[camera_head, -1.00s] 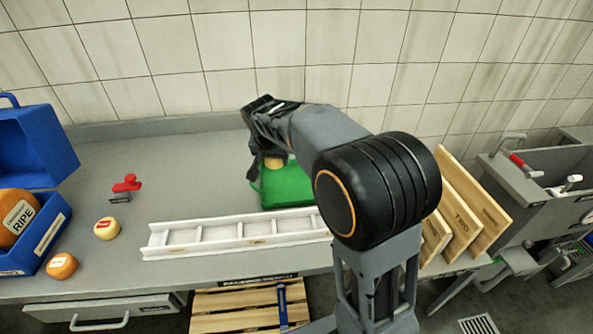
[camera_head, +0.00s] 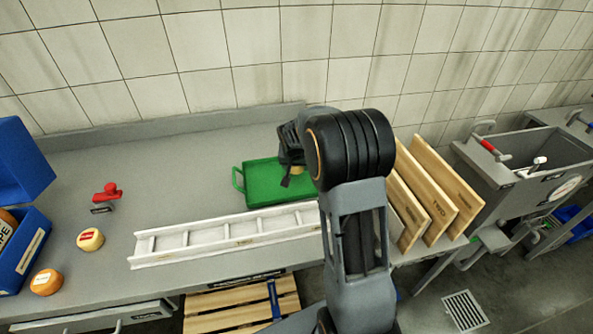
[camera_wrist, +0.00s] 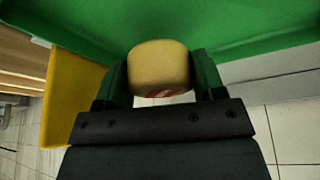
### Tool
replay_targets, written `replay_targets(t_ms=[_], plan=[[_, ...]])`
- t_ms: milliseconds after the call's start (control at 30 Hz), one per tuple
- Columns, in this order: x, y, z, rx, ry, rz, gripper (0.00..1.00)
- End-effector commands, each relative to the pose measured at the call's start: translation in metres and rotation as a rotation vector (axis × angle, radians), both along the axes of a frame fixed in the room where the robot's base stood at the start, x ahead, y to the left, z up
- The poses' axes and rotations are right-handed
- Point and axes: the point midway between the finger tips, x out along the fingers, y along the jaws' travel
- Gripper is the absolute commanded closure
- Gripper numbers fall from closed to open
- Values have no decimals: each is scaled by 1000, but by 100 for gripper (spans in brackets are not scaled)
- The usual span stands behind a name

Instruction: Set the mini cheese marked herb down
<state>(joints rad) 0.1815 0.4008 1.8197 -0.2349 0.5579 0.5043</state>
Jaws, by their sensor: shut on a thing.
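My gripper (camera_head: 296,172) is shut on a pale yellow mini cheese (camera_wrist: 158,66), which sits between its two fingers in the wrist view. A red and white label shows on the cheese's lower edge; its word cannot be read. In the head view only a small part of this cheese (camera_head: 298,170) shows under the gripper. It is over the right part of a green tray (camera_head: 258,197); I cannot tell whether it touches the tray. My arm hides the tray's right end.
A white ladder-like rack (camera_head: 225,236) lies in front of the tray. Wooden boards (camera_head: 437,197) stand at the right. A yellow cheese (camera_head: 90,239), an orange cheese (camera_head: 46,282), a red-handled tool (camera_head: 107,192) and a blue box (camera_head: 22,250) are at the left.

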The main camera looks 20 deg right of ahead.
Motion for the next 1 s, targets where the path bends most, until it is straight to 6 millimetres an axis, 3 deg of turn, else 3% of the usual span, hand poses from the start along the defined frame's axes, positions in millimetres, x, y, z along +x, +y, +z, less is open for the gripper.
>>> replay_targets(t_ms=[233, 733, 767, 1000], plan=[[0, -3, -30, 0, 4, -1, 67], [0, -3, -38, 0, 1, 0, 67], [0, -3, -37, 0, 2, 0, 34], [0, -3, -36, 0, 2, 0, 12]])
